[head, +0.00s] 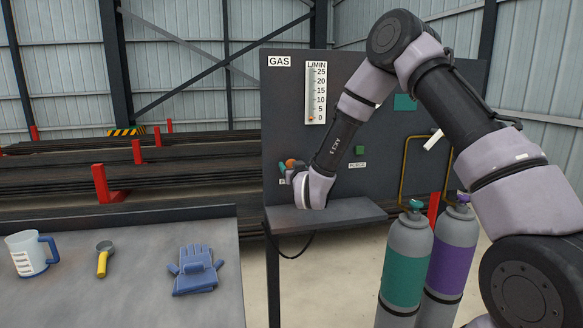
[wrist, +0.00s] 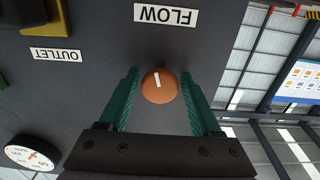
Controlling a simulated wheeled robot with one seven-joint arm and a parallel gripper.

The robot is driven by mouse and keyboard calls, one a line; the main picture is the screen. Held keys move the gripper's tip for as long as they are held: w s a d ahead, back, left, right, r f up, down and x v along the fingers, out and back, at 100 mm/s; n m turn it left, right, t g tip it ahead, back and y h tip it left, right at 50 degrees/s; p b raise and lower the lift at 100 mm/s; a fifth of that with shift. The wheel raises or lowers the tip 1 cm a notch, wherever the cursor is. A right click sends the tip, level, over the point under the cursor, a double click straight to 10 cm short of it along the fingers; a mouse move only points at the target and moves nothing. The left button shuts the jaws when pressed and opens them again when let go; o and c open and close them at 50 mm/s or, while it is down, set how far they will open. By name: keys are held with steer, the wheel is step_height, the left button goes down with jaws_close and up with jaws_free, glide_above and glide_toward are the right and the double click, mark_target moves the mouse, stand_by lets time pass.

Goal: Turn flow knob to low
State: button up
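The flow knob (wrist: 160,86) is a round orange knob with a white pointer mark, on the dark panel beside the FLOW label (wrist: 165,15) in the wrist view. In the head view the orange knob (head: 291,163) shows at the panel's left, partly hidden by my arm. My gripper (wrist: 160,102) has green fingers standing on both sides of the knob, with visible gaps, so it looks open around it. The flow gauge (head: 316,93) on the panel reads up to 25 L/MIN; its orange float sits near 0.
A small shelf (head: 350,212) juts out below the knob. Green (head: 407,255) and purple (head: 450,250) gas cylinders stand to the right. A table (head: 140,285) at left holds a jug (head: 28,254), a yellow-handled tool (head: 103,260) and blue gloves (head: 194,270). A dial (wrist: 34,157) shows in the wrist view.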

jaws_close()
